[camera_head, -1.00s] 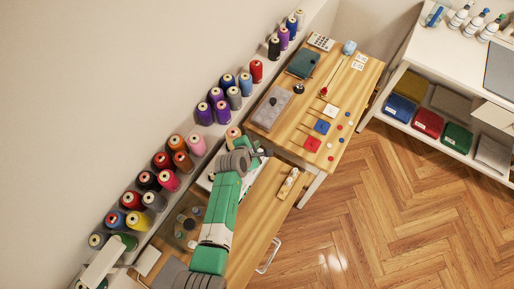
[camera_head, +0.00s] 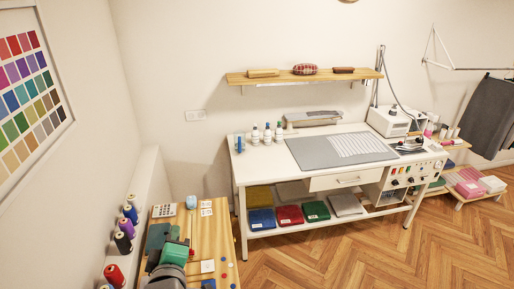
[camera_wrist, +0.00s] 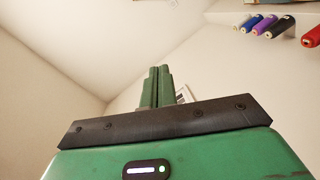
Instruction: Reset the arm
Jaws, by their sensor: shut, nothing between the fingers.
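My gripper (camera_wrist: 157,88) shows in the wrist view as two green fingers pressed together side by side, with nothing between them. Behind the fingers are bare walls and the ceiling, and the dark mounting plate lies below them. In the head view, a green part of my arm (camera_head: 174,253) stands at the bottom left, in front of the wooden table (camera_head: 221,240). The fingertips cannot be made out clearly there.
Thread spools (camera_head: 123,243) stand on a ledge left of the wooden table; several spools (camera_wrist: 271,27) also show at the wrist view's upper right. A white workbench (camera_head: 262,151) with a grey mat (camera_head: 315,152) stands behind.

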